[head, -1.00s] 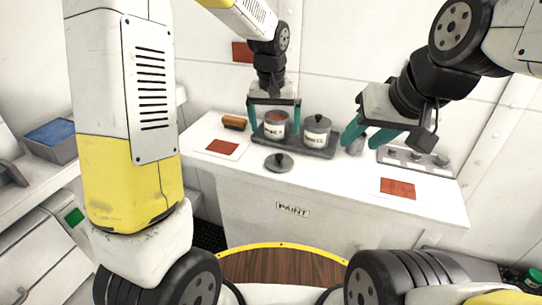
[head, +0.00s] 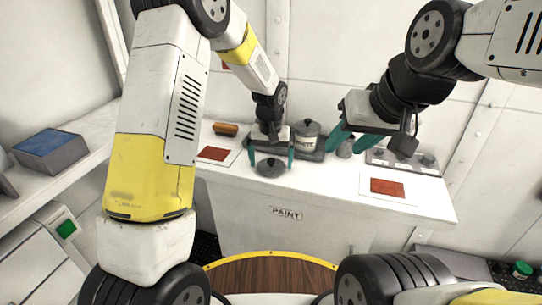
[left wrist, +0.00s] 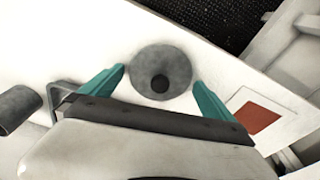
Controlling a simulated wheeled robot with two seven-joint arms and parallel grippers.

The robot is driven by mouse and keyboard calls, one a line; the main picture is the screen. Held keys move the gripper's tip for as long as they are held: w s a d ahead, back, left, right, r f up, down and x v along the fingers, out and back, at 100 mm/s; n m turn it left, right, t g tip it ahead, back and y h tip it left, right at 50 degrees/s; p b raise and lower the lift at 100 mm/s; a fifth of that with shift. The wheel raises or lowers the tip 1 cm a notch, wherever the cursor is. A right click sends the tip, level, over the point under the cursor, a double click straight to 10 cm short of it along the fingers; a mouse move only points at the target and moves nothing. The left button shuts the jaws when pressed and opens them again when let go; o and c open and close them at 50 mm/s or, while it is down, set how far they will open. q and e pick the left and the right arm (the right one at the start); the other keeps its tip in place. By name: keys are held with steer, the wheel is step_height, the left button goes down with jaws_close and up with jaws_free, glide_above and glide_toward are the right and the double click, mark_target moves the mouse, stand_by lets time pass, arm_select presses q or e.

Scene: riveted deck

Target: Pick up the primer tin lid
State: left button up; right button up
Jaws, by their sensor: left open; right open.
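The loose round grey lid (head: 272,169), with a dark knob, lies flat on the white bench. My left gripper (head: 271,159) is open above it, fingers to either side. In the left wrist view the lid (left wrist: 160,72) sits between the open teal fingertips (left wrist: 160,77); I cannot tell whether they touch it. A lidded tin (head: 306,136) stands behind on a dark tray (head: 318,156). The other, open tin is hidden behind my left gripper. My right gripper (head: 353,140) is open and empty, over the bench's right part.
Red samples on white cards lie left (head: 214,154) and right (head: 388,187) on the bench. A brush (head: 225,128) lies at the back left. A grey cup (head: 345,149) stands beside the tray, left of a knobbed panel (head: 402,160).

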arm_select(q)
steer(key=c, duration=1.2)
steer(key=shift+r, duration=0.1)
